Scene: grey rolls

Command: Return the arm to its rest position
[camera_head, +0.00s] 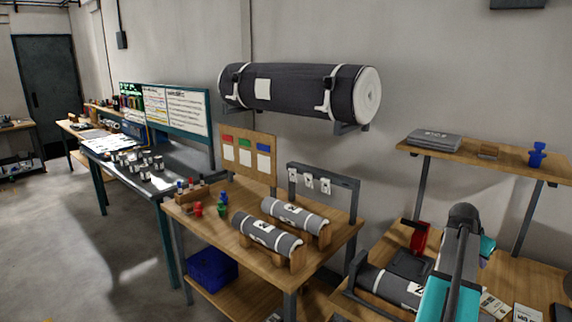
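My arm (460,245), with dark grey and teal links, rises at the lower right in front of a wooden workbench. Its upper joint stands close to the bench's far side, and a teal part shows just to its right. I cannot make out my gripper's fingers, so I cannot see whether it holds anything. A grey roll with a white label (392,286) lies on the bench left of the arm, partly cut off from view by it.
Two grey rolls (268,238) (295,216) rest in wooden cradles on the middle table (215,228). A large dark roll (300,92) hangs on the wall. A wooden shelf (480,165) stands above the right bench. A red object (417,237) is close to my arm. Open floor lies left.

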